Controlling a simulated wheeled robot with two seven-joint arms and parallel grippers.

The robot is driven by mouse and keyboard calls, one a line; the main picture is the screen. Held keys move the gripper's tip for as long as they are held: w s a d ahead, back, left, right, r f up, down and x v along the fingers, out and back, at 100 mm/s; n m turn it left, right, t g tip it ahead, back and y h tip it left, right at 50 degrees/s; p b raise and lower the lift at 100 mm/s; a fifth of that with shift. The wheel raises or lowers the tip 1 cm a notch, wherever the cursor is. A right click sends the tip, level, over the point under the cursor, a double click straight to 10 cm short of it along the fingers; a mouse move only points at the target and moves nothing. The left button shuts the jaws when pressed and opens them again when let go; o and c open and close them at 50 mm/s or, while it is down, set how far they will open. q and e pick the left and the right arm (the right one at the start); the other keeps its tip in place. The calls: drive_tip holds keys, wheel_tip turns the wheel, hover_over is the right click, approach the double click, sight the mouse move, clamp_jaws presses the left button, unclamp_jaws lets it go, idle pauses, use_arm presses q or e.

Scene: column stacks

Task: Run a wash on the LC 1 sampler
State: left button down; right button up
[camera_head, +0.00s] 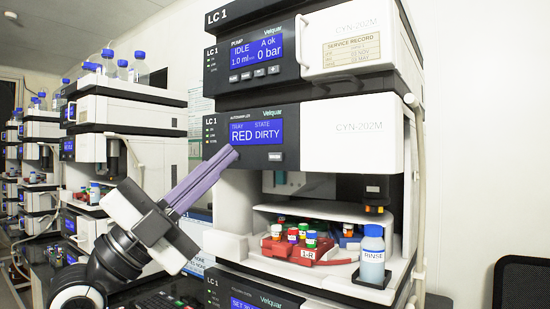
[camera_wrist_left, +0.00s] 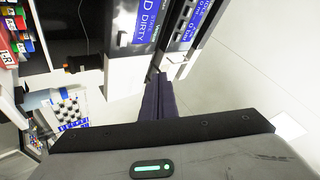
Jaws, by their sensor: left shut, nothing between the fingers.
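The LC 1 sampler panel (camera_head: 218,160) is the dark middle panel of the nearest stack. Its blue display (camera_head: 255,131) reads tray RED, state DIRTY. A small light button (camera_head: 275,156) sits below the display's right part; its label is too small to read. My left gripper (camera_head: 234,153) is shut and empty, its purple fingers pointing up and right. The tips appear at the panel's lower edge, left of the button; I cannot tell whether they touch. The left wrist view also shows the closed fingers (camera_wrist_left: 158,85) near the panel (camera_wrist_left: 128,30). My right gripper is not in view.
Below the panel, an open bay holds a red tray (camera_head: 305,257) marked 1-R with several capped vials. A rinse bottle (camera_head: 372,257) stands at its right. The pump module (camera_head: 255,57) above reads IDLE. Similar stacks (camera_head: 125,130) stand left. A dark chair (camera_head: 520,283) is at lower right.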

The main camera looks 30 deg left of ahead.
sight(276, 157)
use_arm(q)
drive_tip(key=shift+y, duration=0.3)
drive_tip(key=w, duration=0.9)
drive_tip(key=shift+d, duration=0.35)
drive_tip(key=shift+s, duration=0.1)
idle(0.6)
idle(0.8)
drive_tip(key=shift+w, duration=0.45)
